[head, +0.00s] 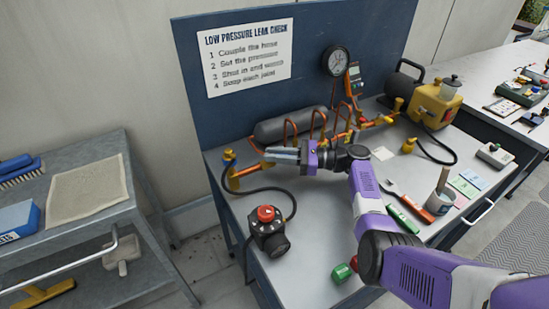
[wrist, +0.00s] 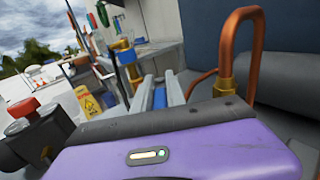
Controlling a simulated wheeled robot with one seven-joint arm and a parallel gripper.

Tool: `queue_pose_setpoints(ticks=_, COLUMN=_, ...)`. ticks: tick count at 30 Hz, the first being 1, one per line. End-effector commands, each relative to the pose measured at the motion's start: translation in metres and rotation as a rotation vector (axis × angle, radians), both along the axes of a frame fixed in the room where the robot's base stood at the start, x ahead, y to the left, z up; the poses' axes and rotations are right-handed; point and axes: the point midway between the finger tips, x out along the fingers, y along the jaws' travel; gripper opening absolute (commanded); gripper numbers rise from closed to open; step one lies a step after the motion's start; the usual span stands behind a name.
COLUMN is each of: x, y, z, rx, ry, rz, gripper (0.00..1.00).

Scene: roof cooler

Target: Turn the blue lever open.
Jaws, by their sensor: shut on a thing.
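The blue lever (wrist: 160,98) shows in the wrist view as a short blue strip between the two grey fingers of my gripper (wrist: 158,88). The fingers lie along both sides of it and are shut on it. In the head view my gripper (head: 270,155) reaches left over the bench, in front of the copper pipework, and its fingers largely hide the lever. How far the lever is turned cannot be told.
Copper loops (head: 290,130) and a grey cylinder (head: 275,128) stand close behind my gripper. A black hose runs near a black box with a red knob (head: 266,214). A gauge (head: 336,60) is on the blue board.

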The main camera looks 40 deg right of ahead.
Motion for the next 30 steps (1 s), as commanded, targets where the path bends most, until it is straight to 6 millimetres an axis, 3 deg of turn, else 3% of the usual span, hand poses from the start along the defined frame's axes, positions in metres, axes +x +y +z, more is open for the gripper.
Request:
queue_pose_setpoints(ticks=10, x=0.0, y=0.0, z=-0.001, rx=0.0, ry=0.001, rz=0.001, gripper=0.0)
queue_pose_setpoints(ticks=11, x=0.0, y=0.0, z=-0.001, rx=0.0, ry=0.001, rz=0.001, gripper=0.22)
queue_pose_setpoints(ticks=13, x=0.0, y=0.0, z=0.0, rx=0.0, ry=0.001, rz=0.001, gripper=0.36)
queue_pose_setpoints(ticks=14, x=0.0, y=0.0, z=0.0, rx=0.0, ry=0.001, rz=0.001, gripper=0.38)
queue_pose_setpoints(ticks=23, x=0.0, y=0.0, z=0.0, rx=0.0, ry=0.0, rz=0.001, gripper=0.38)
queue_pose_setpoints(ticks=30, x=-0.021, y=-0.018, z=-0.001, rx=0.0, ry=0.0, rz=-0.003, gripper=0.38)
